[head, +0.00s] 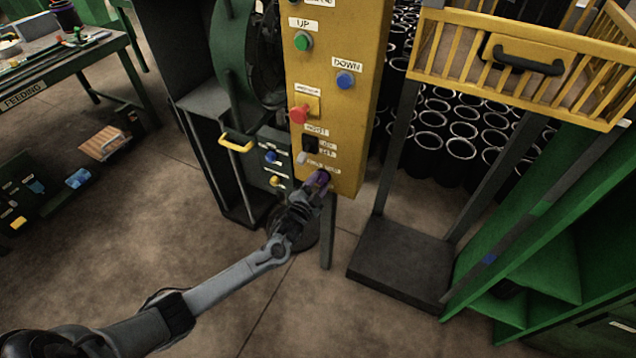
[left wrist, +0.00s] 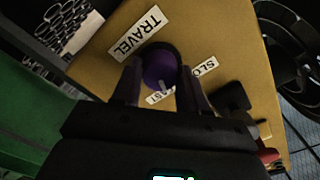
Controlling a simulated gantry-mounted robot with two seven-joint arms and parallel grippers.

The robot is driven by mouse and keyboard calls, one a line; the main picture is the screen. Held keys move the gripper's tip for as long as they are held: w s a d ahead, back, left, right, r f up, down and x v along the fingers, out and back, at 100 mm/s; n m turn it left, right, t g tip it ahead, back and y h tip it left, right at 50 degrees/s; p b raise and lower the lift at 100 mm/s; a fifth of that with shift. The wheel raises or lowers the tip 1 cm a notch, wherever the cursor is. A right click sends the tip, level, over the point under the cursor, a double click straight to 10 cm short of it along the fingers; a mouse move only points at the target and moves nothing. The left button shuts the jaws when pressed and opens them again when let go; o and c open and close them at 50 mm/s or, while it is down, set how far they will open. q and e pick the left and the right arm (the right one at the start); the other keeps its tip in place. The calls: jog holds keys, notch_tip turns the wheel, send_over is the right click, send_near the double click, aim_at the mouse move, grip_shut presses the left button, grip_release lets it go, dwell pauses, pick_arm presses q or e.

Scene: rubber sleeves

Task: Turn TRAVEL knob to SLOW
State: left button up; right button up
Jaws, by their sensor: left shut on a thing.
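The purple TRAVEL knob (left wrist: 158,66) sits on the yellow control panel (left wrist: 232,45), below the TRAVEL label (left wrist: 137,33) in the left wrist view. My left gripper (left wrist: 157,80) is shut on it, one finger on each side. A pale mark on the knob's near edge lies by the partly hidden FAST label (left wrist: 158,96). The partly hidden SLOW label (left wrist: 204,66) is to the right of the knob. In the head view, the purple knob (head: 319,179) shows at the panel's lower end, with my left gripper (head: 312,188) on it. My right gripper is not in view.
Above the knob on the panel are a black switch (head: 310,144), a red knob (head: 299,115), a blue DOWN button (head: 345,80) and a green UP button (head: 303,41). A yellow railed basket (head: 520,70) stands to the right.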

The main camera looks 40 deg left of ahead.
pick_arm(q)
jog(key=n+p, duration=0.1)
jog(key=n, duration=0.4)
jog(key=shift+n, duration=0.3)
jog(key=shift+n+p, duration=0.7)
jog(key=shift+n, duration=1.5)
jog(key=o, duration=1.1)
jog(key=shift+c, duration=0.2)
jog(key=shift+s+d, duration=0.15)
jog(key=shift+s, duration=0.3)
jog(key=p+v, duration=0.2)
jog(key=v, duration=0.7)
jog(key=shift+s, duration=0.4)
